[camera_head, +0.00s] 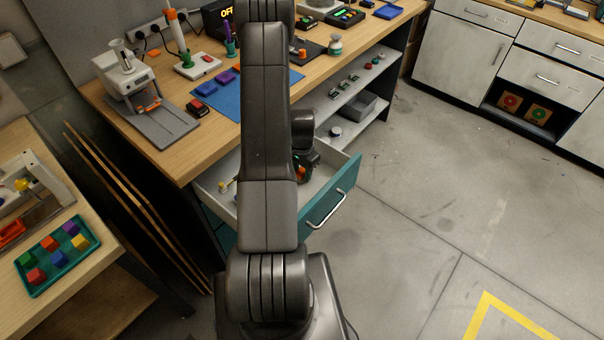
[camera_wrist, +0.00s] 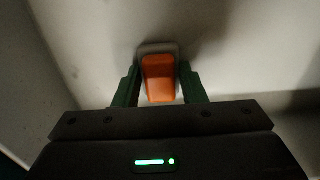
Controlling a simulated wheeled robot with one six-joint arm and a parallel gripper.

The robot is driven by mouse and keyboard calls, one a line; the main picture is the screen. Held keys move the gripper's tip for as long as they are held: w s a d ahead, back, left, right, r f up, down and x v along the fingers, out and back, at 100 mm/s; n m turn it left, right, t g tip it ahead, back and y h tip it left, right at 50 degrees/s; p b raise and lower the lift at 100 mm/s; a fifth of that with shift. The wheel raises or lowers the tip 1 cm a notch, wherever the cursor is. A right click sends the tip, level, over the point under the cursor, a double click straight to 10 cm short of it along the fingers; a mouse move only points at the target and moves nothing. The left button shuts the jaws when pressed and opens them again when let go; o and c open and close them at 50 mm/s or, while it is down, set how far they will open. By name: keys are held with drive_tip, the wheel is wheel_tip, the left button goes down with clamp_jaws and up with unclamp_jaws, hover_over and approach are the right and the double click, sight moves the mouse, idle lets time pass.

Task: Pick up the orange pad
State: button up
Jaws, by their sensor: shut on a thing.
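The orange pad (camera_wrist: 159,80) shows in the wrist view as a rounded orange piece with a pale grey edge at its far end. My gripper (camera_wrist: 160,88) has its two green fingers shut on the pad's sides. In the head view, my gripper (camera_head: 307,165) is inside the open drawer (camera_head: 340,199), partly hidden by my arm. A bit of orange shows beside it there. I cannot tell whether the pad touches the drawer floor.
The teal-fronted drawer is pulled out under the wooden bench (camera_head: 176,158). Small items lie at its left. A blue mat (camera_head: 222,97) and a grey-based device (camera_head: 152,120) are on the bench top. Open floor (camera_head: 430,190) lies to the right.

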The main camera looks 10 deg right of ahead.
sight(302, 170)
drive_tip(key=shift+r, duration=0.1)
drive_tip(key=shift+r+b, duration=0.9)
drive_tip(key=shift+r, duration=4)
